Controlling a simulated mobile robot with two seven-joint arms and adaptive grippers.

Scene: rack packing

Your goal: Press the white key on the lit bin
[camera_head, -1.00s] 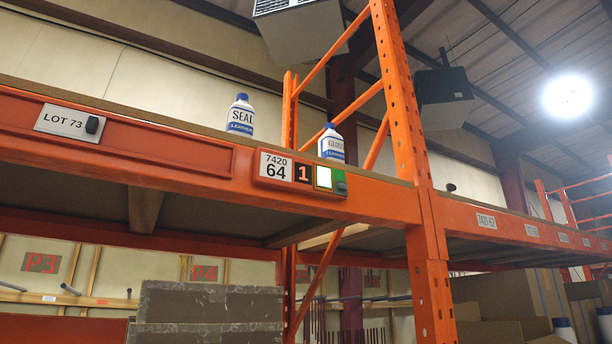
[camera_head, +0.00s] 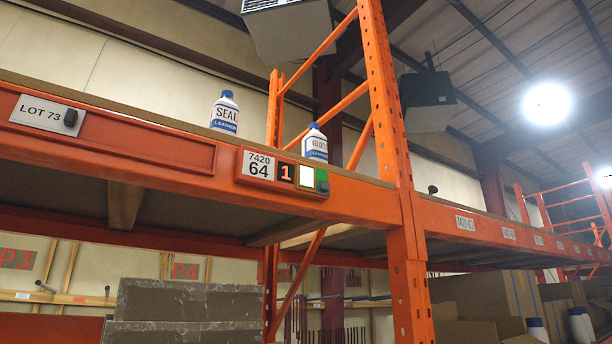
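The lit module (camera_head: 285,173) is fixed to the front of the orange shelf beam. It carries a label reading 7420 64, a dark display with a red 1, and a bright white key (camera_head: 307,174) framed in green. A dark part with a green patch (camera_head: 322,181) sits at its right end. A SEAL bottle (camera_head: 225,113) and a GLOSS bottle (camera_head: 315,144) stand upright on the shelf above, at and near the module. Neither of my grippers shows in the head view.
A LOT 73 plate (camera_head: 47,117) with a dark knob is on the beam at left. An orange rack upright (camera_head: 397,200) stands right of the module. Grey slabs (camera_head: 187,305) and cardboard boxes (camera_head: 480,310) lie below. The space before the beam looks clear.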

